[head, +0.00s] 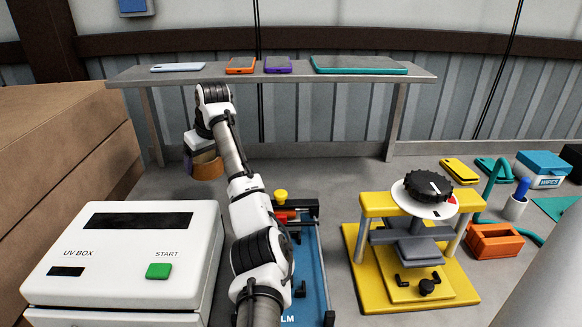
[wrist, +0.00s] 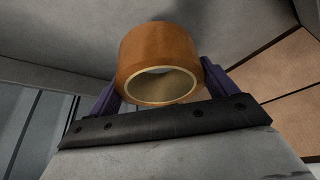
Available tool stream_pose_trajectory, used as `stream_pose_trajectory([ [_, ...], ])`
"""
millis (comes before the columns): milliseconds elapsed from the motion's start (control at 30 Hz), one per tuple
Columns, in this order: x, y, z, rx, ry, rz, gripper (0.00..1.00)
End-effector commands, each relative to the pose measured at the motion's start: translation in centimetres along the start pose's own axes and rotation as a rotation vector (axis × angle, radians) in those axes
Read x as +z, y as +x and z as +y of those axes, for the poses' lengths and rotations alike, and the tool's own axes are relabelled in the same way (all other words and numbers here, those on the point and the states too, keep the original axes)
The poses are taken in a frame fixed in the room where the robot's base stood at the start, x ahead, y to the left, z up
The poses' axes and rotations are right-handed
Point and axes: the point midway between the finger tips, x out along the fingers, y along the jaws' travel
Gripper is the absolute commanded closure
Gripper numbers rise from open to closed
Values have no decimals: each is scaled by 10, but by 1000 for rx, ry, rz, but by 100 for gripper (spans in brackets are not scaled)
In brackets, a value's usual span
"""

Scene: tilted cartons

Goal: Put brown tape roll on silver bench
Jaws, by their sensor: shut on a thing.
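The brown tape roll (head: 207,166) hangs at the end of my arm, left of centre in the head view. My gripper (head: 203,148) is shut on it. In the wrist view the roll (wrist: 160,50) sits between the two purple fingers, its open core facing the camera. The silver bench (head: 290,77) stands at the back, a long grey top on legs. The roll appears below the level of its top, near the left end, and apart from it. My arm hides part of the bench's front edge.
On the bench lie a pale phone (head: 178,67), an orange phone (head: 241,65), a purple phone (head: 278,64) and a teal tablet (head: 358,65). Bare top shows at both ends. Cartons (head: 60,140) stand at left, a UV box (head: 125,255) in front, a yellow press (head: 415,240) at right.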

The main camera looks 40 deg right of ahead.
Motion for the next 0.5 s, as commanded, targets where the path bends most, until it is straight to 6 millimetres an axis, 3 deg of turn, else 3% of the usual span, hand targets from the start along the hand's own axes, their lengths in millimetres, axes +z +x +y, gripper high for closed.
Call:
stream_pose_trajectory([
  [133,4,9,0,0,1,0,41],
  [333,18,43,0,-1,2,-2,41],
  [500,24,57,0,0,1,0,41],
])
